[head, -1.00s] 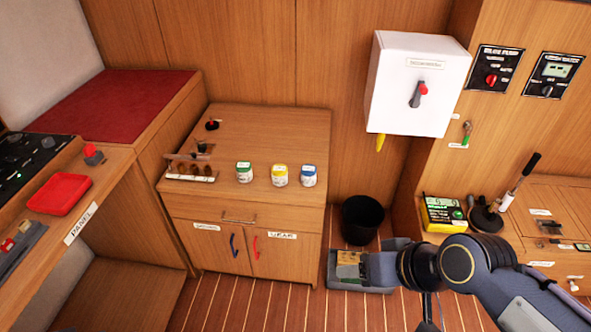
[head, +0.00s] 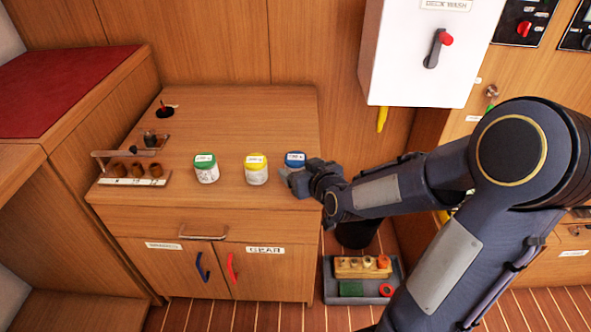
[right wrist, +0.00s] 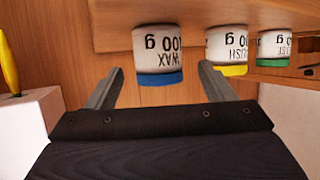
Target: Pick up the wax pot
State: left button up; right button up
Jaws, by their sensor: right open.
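The wax pot is the white pot with the blue lid (head: 295,160), the rightmost of three on the wooden cabinet top. In the right wrist view the wax pot (right wrist: 158,52) shows its "WAX 100 g" label, upside down in that picture. My right gripper (head: 293,180) is at the cabinet's right front edge, in front of the wax pot and hiding its lower part. In the right wrist view the gripper (right wrist: 155,82) is open, with the pot ahead between its two fingers and nothing held. My left gripper is not in view.
A yellow-lidded pot (head: 256,170) and a green-lidded pot (head: 206,168) stand left of the wax pot. A wooden rack (head: 135,172) is further left. A white switch box (head: 415,60) hangs at the right. A grey tray (head: 335,297) lies on the floor.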

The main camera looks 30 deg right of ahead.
aim_at(301, 166)
jog(key=x, duration=0.4)
jog(key=shift+w+r, duration=0.15)
jog(key=shift+c, duration=0.5)
jog(key=c, duration=1)
